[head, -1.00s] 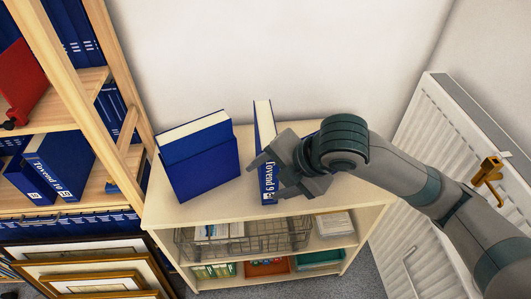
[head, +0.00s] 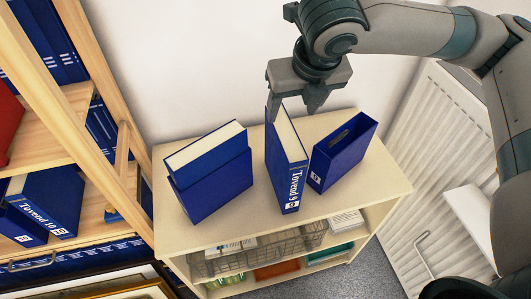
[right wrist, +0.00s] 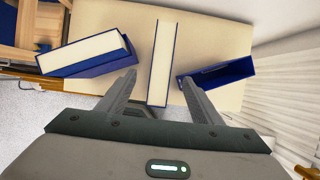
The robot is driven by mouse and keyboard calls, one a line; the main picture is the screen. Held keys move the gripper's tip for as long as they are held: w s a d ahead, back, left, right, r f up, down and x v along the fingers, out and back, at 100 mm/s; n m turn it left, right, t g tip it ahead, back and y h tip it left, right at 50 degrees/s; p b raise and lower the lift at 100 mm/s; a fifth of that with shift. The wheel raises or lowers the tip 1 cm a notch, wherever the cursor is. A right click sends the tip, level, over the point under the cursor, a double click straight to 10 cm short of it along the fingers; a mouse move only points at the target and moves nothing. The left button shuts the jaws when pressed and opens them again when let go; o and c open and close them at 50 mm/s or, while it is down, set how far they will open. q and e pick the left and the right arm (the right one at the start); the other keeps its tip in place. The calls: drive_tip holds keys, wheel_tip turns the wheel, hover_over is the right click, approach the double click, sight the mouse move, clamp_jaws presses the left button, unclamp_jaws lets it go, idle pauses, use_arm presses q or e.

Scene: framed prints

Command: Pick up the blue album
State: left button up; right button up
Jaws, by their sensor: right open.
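A blue album (head: 287,165) with pale page edges and "Tovend 9" on its spine stands upright on top of the low cabinet. It also shows in the right wrist view (right wrist: 162,50), between my fingers. My right gripper (head: 293,112) is open above the album's far end, one finger to each side. In the right wrist view, the open gripper (right wrist: 158,77) has clear gaps beside the album. Whether the fingertips reach below its top edge is hard to tell. My left gripper is not in view.
A blue slipcase (head: 343,152), apparently empty, stands close right of the album. Another blue album in its case (head: 212,172) stands to the left. The cabinet top (head: 385,185) is clear at right. A wooden shelf (head: 120,165) stands left, a radiator (head: 415,170) right.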

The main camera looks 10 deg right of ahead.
sight(287, 131)
drive_tip(key=x, duration=0.2)
drive_tip(key=p+x, duration=0.1)
drive_tip(key=shift+d+f, duration=0.35)
drive_tip(key=shift+f, duration=0.05)
drive_tip(key=p+x, duration=0.1)
drive_tip(key=x, duration=0.6)
drive_tip(key=shift+a+p, duration=0.1)
drive_tip(key=shift+p, duration=0.3)
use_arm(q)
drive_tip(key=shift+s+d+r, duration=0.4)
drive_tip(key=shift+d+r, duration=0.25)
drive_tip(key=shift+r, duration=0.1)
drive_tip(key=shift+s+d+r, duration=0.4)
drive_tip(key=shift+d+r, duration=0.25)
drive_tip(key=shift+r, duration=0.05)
use_arm(e)
drive_tip(key=shift+w+f, duration=0.2)
drive_tip(key=shift+f, duration=0.3)
drive_tip(key=shift+w+f+p, duration=0.1)
drive_tip(key=shift+f+p, duration=0.25)
drive_tip(key=shift+p, duration=0.05)
drive_tip(key=p+x, duration=0.1)
drive_tip(key=x, duration=0.2)
drive_tip(key=shift+a, duration=0.1)
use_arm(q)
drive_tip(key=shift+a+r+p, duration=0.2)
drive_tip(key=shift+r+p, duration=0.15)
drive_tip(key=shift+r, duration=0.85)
use_arm(e)
drive_tip(key=shift+x, duration=0.75)
